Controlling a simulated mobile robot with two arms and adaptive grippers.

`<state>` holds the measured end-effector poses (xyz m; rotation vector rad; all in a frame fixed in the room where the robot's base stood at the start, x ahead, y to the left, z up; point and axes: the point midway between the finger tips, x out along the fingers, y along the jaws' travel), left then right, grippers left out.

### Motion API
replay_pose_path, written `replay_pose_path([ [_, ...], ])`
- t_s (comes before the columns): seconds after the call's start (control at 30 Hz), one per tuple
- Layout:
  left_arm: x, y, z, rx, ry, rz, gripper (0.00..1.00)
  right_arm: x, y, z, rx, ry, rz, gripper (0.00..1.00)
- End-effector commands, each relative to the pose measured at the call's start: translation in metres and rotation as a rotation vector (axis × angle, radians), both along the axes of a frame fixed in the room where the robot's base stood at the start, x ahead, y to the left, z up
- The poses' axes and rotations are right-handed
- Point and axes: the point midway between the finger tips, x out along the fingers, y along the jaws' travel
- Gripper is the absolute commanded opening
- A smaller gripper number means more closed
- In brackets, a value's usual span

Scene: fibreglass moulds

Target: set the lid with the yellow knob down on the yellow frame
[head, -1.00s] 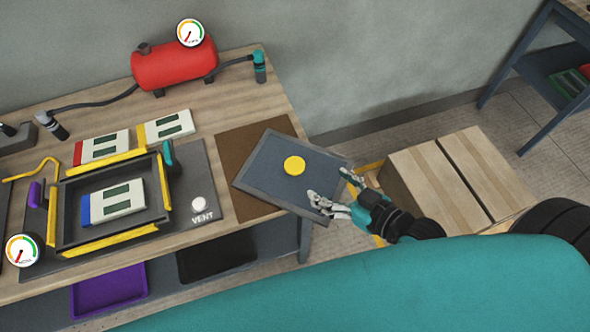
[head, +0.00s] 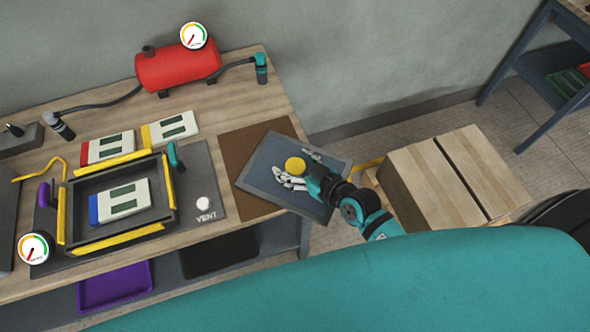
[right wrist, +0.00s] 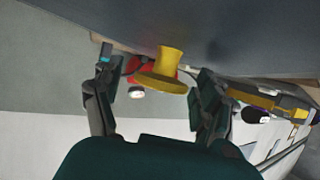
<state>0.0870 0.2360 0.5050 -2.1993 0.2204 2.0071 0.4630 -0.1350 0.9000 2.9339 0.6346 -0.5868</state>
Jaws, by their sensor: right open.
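The lid (head: 262,178) is a dark grey plate with a yellow knob (head: 295,164) in its middle. It lies partly on a brown mat at the table's right end, and its near right corner reaches past the table edge. The yellow frame (head: 62,215) is a dark tray with yellow edge bars, and a blue-ended white block (head: 118,201) lies inside it. My right gripper (head: 300,168) is open around or just beside the knob. In the right wrist view the knob (right wrist: 160,70) is between the spread fingers, with no clear contact. My left gripper is not in view.
A teal-handled lever (head: 174,157) stands at the frame's right side and a purple one at its left. Red-ended and yellow-ended blocks (head: 170,129) lie behind the frame. A red tank (head: 178,67) stands at the back. Cardboard boxes (head: 430,185) stand right of the table.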

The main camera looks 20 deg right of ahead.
Motion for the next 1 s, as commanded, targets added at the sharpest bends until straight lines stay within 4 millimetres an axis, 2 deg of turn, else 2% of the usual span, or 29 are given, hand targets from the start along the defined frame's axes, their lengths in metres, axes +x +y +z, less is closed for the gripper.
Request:
replay_pose_path([
  [0.17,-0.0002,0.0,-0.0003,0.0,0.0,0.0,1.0,-0.0001,0.0,-0.0003,0.0,0.0,0.0,0.74],
  [0.73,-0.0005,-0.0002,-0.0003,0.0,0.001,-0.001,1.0,-0.0004,-0.0002,-0.0002,-0.001,0.0,0.0,0.0],
  [1.0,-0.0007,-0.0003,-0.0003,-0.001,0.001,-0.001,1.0,0.0004,-0.0002,0.0019,0.0,-0.004,-0.001,0.0],
])
